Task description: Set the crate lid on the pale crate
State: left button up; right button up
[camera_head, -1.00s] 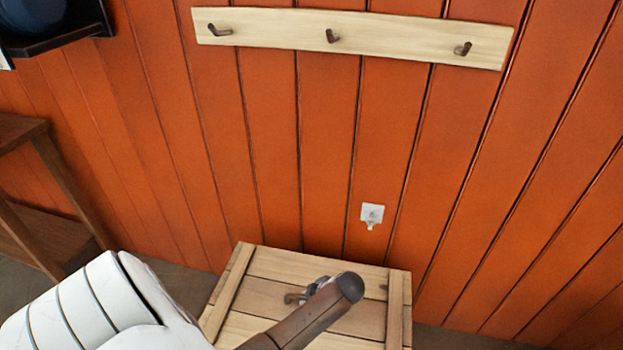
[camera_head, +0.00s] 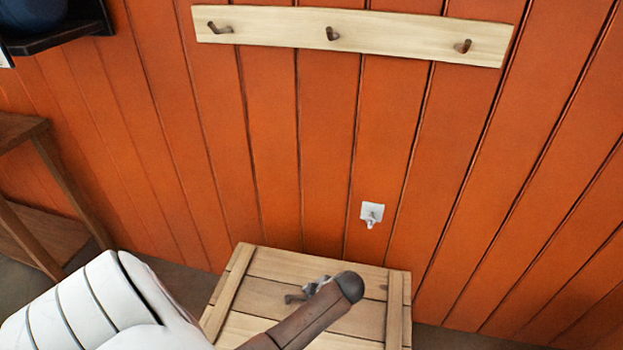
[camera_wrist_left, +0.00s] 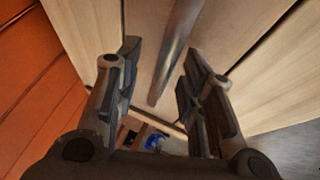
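The crate lid (camera_head: 270,266), pale planks with two cross battens, lies flat at the bottom of the head view. It appears to rest on the pale crate, whose walls are almost wholly hidden beneath it and by the frame edge. My left gripper (camera_head: 314,290) is over the middle of the lid, partly hidden by its own arm. In the left wrist view, the gripper (camera_wrist_left: 161,58) is open, its fingers apart on either side of the lid's grey bar handle (camera_wrist_left: 176,50), with visible gaps. My right gripper is not in view.
An orange plank wall (camera_head: 330,150) stands close behind, with a hook rail (camera_head: 280,22) and a small white wall hook (camera_head: 371,214). A brown wooden shelf (camera_head: 50,235) stands at the left. Bare floor shows right of the lid (camera_head: 450,340).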

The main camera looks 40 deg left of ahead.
pick_arm(q)
jog(key=shift+s+f, duration=0.15)
jog(key=shift+f, duration=0.05)
jog(key=v, duration=1.2)
jog(key=shift+r, duration=0.15)
jog(key=shift+d, duration=0.1)
